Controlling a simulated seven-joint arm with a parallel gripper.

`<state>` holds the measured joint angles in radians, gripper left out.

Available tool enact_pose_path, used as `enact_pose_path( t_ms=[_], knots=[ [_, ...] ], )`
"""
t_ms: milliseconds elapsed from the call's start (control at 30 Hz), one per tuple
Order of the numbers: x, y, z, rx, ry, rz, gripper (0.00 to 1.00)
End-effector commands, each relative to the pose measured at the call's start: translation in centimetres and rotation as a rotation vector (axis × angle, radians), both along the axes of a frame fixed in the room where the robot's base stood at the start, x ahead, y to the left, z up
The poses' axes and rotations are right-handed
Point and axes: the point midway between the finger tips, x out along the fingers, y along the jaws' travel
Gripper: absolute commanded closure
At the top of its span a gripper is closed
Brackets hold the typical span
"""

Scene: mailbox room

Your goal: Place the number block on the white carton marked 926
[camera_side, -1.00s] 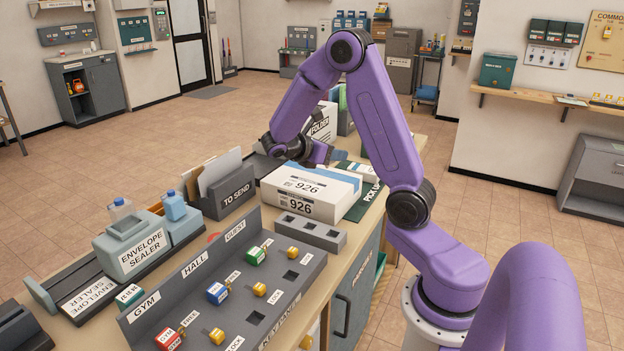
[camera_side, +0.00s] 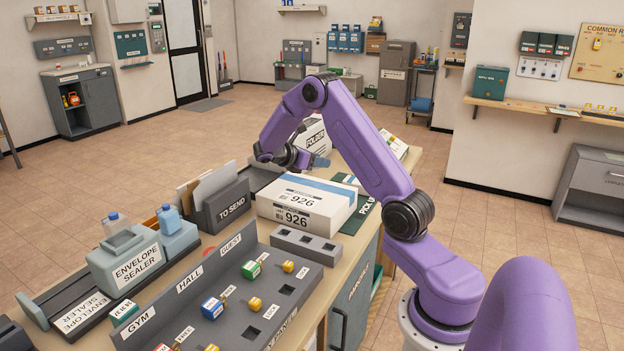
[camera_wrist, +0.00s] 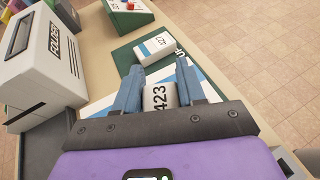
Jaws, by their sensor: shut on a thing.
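The white carton marked 926 (camera_side: 300,212), with a blue stripe on top, sits on the counter in the side view. My gripper (camera_side: 318,162) is behind and above it there. In the wrist view my gripper (camera_wrist: 160,92) has its two blue fingers shut on a white number block (camera_wrist: 160,97) reading 423. White and blue surfaces, seemingly the carton's top, show beside and below the fingers. The block is hard to make out in the side view. Its exact height above the carton cannot be told.
A small white carton (camera_wrist: 157,47) lies on the green PICK UP mat (camera_wrist: 124,60). The FOLDER machine (camera_wrist: 42,62) stands at the left. In the side view, the TO SEND holder (camera_side: 222,207), a grey slotted block (camera_side: 306,245) and the key panel (camera_side: 218,290) are near the 926 carton.

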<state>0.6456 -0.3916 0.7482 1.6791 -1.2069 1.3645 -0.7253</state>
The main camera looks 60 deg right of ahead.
Motion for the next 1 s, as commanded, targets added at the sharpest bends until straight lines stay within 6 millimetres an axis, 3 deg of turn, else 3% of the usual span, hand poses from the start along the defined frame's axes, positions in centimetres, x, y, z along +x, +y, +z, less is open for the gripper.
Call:
enact_pose_path(
  t_ms=[100, 300, 533, 700, 1000],
  knots=[
    [1.1, -0.9, -1.9, 0.000, 0.002, 0.000, 0.89],
    [2.4, -1.9, -3.7, 0.000, 0.000, 0.001, 0.89],
    [3.1, -2.5, -4.9, 0.000, 0.000, 0.001, 0.89],
    [3.0, -2.5, -7.2, 0.001, 0.002, 0.001, 0.89],
    [3.0, -2.4, -7.8, -0.001, -0.001, 0.001, 0.89]
  ],
)
